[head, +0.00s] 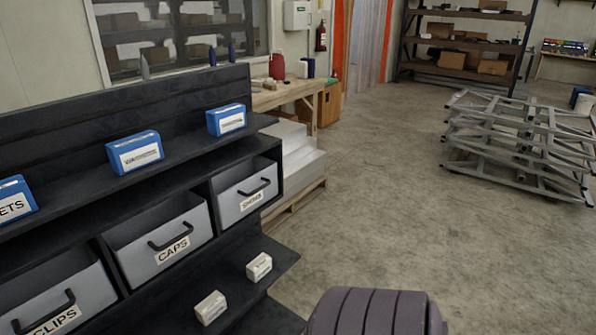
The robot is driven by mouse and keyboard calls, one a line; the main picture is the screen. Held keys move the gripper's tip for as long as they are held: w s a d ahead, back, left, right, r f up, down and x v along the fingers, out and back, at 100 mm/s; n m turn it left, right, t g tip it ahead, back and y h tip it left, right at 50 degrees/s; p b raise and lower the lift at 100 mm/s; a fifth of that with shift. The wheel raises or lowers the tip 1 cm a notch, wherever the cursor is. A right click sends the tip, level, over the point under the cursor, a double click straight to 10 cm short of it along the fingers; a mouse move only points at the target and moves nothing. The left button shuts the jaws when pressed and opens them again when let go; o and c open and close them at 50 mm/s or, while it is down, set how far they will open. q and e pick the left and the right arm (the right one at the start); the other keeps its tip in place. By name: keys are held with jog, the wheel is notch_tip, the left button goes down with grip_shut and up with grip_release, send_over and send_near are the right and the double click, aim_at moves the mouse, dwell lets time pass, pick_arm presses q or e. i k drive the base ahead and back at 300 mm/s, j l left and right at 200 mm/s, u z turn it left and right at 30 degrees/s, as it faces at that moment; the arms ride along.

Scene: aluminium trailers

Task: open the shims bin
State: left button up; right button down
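The shims bin (229,205) is a light grey bin with a black handle (258,187) and a white label reading SHIMS. It sits in the right-hand compartment of the dark shelf unit, left of centre in the head view. Its front looks about level with the compartment's front edge, and a dark gap shows above it. Neither of my grippers is in view.
The caps bin (141,263) and clips bin (88,296) sit to its left. Blue boxes (134,152) stand on the shelf above, small white boxes (210,308) on the ledge below. A pallet stack (300,165) stands behind. Open floor (390,220) lies to the right.

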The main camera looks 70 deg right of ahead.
aim_at(240, 190)
jog(key=z, duration=1.85)
